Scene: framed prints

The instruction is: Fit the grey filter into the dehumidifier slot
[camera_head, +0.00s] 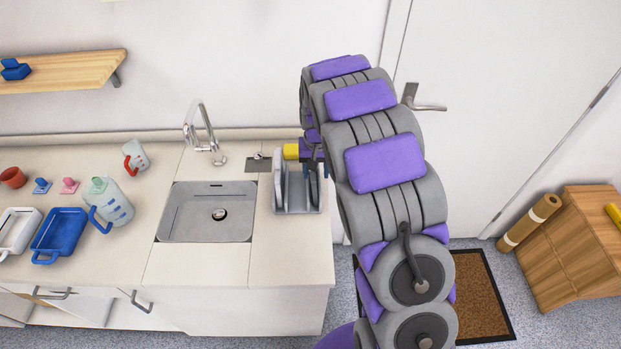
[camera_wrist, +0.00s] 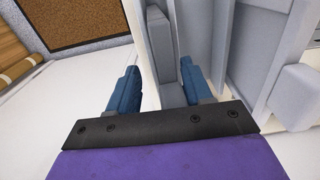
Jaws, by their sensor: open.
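A grey upright slab (camera_wrist: 164,50), which looks like the grey filter, stands between the two blue fingers of my gripper (camera_wrist: 159,70) in the wrist view. The fingers are apart, one on each side of it, with a clear gap at the left finger; contact on the right cannot be told. In the head view my gripper (camera_head: 314,168) points down over a grey rack (camera_head: 297,207) with upright grey panels (camera_head: 283,185) at the counter's right end. My arm partly hides the rack. I cannot make out the dehumidifier or its slot for certain.
A sink (camera_head: 190,222) with a tap (camera_head: 205,135) lies left of the rack. A blue tray (camera_head: 60,230), a white tray (camera_head: 15,232) and a jug (camera_head: 112,203) stand further left. A brown mat (camera_head: 480,295) and wooden cabinet (camera_head: 580,250) are at right.

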